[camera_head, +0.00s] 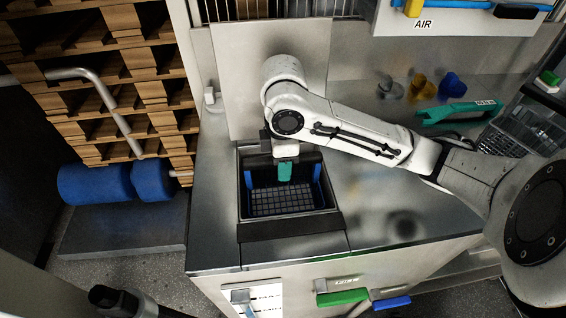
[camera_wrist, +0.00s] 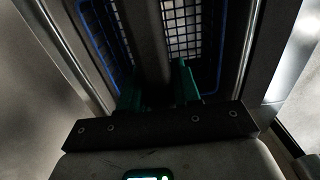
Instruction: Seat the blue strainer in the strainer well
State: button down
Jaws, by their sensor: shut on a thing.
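The blue strainer (camera_head: 318,186) shows inside the dark-rimmed strainer well (camera_head: 289,224) in the head view, with blue sides and a grid floor. I cannot tell whether it rests on the well's bottom. My gripper (camera_head: 285,178) points down over the back middle of the well. In the wrist view, its green fingers (camera_wrist: 158,92) are shut on a dark bar that runs across the strainer, which looks like its handle. The strainer's blue edge (camera_wrist: 98,40) and mesh show on both sides of the bar. The strainer's back is hidden by my wrist.
The steel counter (camera_head: 215,225) surrounds the well, with an upright panel (camera_head: 240,70) behind it. Several coloured cups (camera_head: 418,86), a teal tool (camera_head: 458,112) and a grey crate (camera_head: 530,125) stand to the right. Green and blue handles (camera_head: 342,297) stick out in front.

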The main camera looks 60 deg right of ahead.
jog(key=shift+f+b, duration=1.25)
jog(key=shift+f, duration=0.35)
jog(key=shift+f+b, duration=1.2)
jog(key=shift+f, duration=0.3)
